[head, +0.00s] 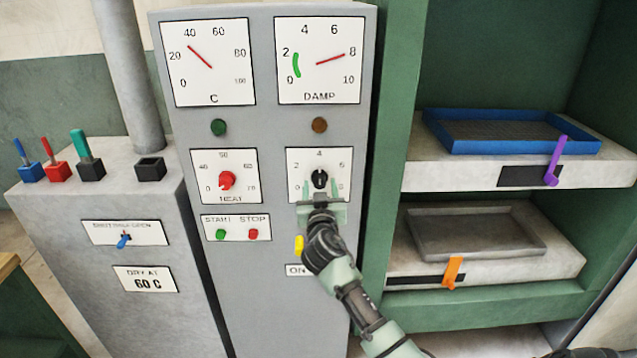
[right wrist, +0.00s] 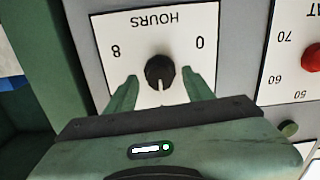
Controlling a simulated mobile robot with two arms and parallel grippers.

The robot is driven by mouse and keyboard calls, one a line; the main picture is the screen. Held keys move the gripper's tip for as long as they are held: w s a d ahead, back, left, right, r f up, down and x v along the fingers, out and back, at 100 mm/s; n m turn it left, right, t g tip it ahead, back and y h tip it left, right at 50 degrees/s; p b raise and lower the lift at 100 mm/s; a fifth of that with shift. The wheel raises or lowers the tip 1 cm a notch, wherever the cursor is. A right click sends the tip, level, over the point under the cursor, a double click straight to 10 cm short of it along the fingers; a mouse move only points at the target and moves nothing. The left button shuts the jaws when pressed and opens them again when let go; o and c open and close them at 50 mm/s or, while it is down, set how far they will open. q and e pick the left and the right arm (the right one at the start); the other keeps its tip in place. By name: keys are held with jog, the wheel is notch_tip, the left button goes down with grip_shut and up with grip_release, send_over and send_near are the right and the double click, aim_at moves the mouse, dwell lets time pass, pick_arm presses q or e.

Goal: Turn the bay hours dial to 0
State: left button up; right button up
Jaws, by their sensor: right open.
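The bay hours dial is a black knob (head: 319,178) on a white plate on the grey control panel. In the right wrist view the knob (right wrist: 160,72) shows upside down under the word HOURS, with 8 at left and 0 at right. Its white pointer line aims at about 4, straight up in the head view. My right gripper (head: 321,188) is open, its two green fingers (right wrist: 163,88) on either side of the knob. There is visible space between each finger and the knob. My left gripper is not in view.
A red HEAT knob (head: 226,180) sits left of the hours dial, with green START and red STOP buttons (head: 253,234) below. A yellow switch (head: 299,245) is near my right wrist. Shelves with a blue tray (head: 447,140) and a grey tray (head: 420,235) stand at right.

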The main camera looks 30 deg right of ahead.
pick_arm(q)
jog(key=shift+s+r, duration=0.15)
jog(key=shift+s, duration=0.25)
pick_arm(e)
jog(key=shift+w+d, duration=0.35)
jog(key=shift+w, duration=0.25)
grip_shut()
